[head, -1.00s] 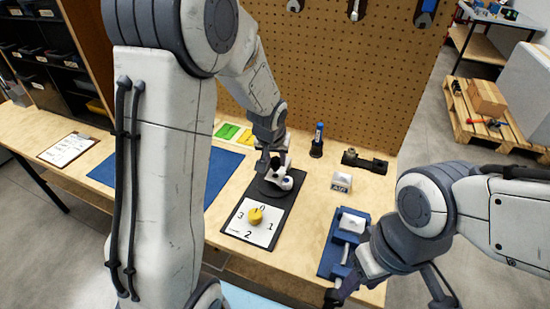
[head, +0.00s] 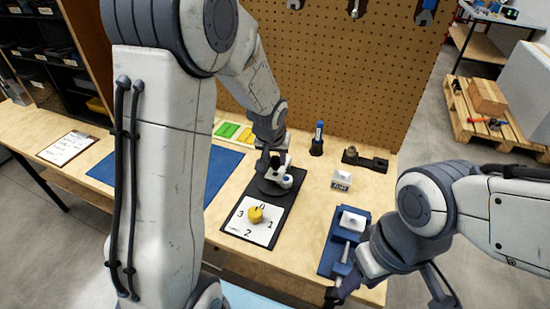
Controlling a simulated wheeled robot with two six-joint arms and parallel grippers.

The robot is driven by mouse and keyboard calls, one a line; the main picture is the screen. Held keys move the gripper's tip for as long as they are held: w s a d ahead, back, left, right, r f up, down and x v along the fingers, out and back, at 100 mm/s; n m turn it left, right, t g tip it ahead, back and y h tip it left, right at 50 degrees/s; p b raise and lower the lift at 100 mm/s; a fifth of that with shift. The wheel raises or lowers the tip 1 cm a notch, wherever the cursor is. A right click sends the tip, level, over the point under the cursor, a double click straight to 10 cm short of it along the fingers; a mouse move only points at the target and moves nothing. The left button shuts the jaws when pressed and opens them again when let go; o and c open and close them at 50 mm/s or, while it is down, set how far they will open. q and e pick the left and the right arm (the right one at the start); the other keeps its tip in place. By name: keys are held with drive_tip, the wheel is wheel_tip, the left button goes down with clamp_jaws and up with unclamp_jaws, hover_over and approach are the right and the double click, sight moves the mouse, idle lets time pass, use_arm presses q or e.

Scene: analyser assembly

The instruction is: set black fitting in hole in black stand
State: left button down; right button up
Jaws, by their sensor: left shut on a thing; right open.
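My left gripper (head: 276,160) comes down over the far end of a black base board. It is shut on a small dark part, seemingly the black fitting, mostly hidden by the fingers. Directly below is a round black piece (head: 267,188) on the board, with a small white part (head: 286,181) beside it. I cannot tell whether the held part touches the round piece or sits in a hole. A flat black stand (head: 375,163) with a small round knob at its left end lies at the back right. My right gripper (head: 334,297) is open at the front right.
A white dial plate (head: 249,228) with a yellow knob (head: 255,214) lies on the board. A blue vise-like fixture (head: 338,255), a white labelled block (head: 342,180) and a blue-topped tool in a black holder (head: 317,140) stand to the right. A blue mat (head: 222,170) lies left; a pegboard stands behind.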

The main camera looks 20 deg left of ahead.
use_arm(q)
drive_tip(key=shift+f+b, duration=1.4)
drive_tip(key=shift+b, duration=0.1)
idle(2.3)
unclamp_jaws()
idle(0.5)
drive_tip(key=shift+r+p, duration=3.05)
drive_tip(key=shift+r, duration=0.5)
drive_tip(key=shift+f, duration=0.1)
